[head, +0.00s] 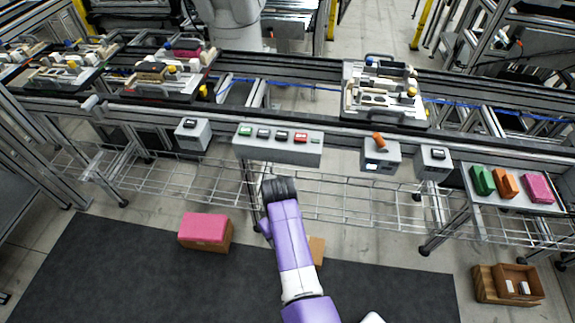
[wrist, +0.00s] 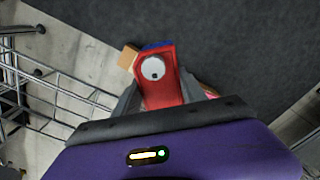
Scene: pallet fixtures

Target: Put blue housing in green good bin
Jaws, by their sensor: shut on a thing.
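My gripper (head: 279,188) is a dark shape at the end of the purple arm, in front of the button panel in the head view. In the wrist view its grey fingers (wrist: 165,92) are shut on a red piece with a round white disc and a blue edge (wrist: 158,75). I cannot tell how much of the held piece is blue, as most of it is hidden. In the head view the held piece is hidden.
A button panel (head: 278,147) fronts the conveyor, with loaded pallet fixtures (head: 385,92). A pink-topped box (head: 205,231) and a wooden crate (head: 507,284) are on the floor.

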